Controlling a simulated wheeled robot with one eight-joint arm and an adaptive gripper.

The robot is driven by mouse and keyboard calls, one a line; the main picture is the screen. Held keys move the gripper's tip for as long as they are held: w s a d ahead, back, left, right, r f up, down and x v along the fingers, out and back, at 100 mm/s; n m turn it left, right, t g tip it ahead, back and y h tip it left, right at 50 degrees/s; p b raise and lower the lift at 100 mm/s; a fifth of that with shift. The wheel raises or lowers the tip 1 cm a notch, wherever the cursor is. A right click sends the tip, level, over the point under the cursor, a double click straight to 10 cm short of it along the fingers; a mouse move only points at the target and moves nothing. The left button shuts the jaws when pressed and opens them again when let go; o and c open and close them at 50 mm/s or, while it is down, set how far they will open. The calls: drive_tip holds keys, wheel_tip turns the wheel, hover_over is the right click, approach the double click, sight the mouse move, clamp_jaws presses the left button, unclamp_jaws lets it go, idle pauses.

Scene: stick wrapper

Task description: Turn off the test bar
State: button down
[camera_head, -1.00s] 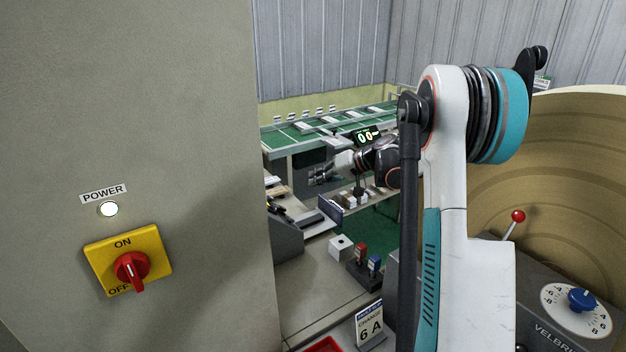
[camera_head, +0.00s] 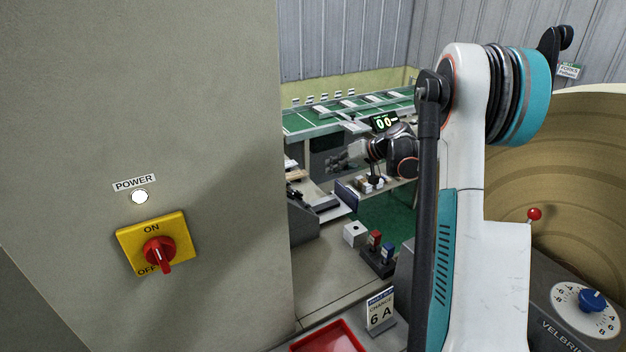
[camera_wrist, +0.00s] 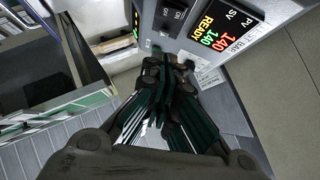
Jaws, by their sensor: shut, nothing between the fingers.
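In the wrist view, a grey control panel (camera_wrist: 285,12) carries a lit display (camera_wrist: 222,30) with red and green numbers and the word READY. Black switches (camera_wrist: 172,15) sit left of the display, and a label below it is partly readable, ending in BAR. My gripper (camera_wrist: 168,64) is shut and empty, its tips in front of the panel below the switches; whether they touch it is unclear. In the head view my gripper (camera_head: 335,160) is small, near the bench beyond the cabinet.
A tall grey cabinet (camera_head: 150,80) fills the left, with a POWER lamp (camera_head: 140,197) lit and a red rotary switch (camera_head: 159,253) on a yellow plate. A green conveyor (camera_head: 330,115) runs behind. A red tray (camera_head: 330,338) and a 6 A sign (camera_head: 380,310) stand in front.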

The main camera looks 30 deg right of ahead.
sight(297, 193)
drive_tip(key=s+b+x, duration=0.1)
drive_tip(key=x, duration=0.5)
drive_tip(key=s+a+f+b+x, duration=0.1)
drive_tip(key=x, duration=0.5)
drive_tip(key=shift+w+a+f+b, duration=0.2)
drive_tip(key=shift+f+b, duration=0.15)
drive_tip(key=shift+f, duration=0.15)
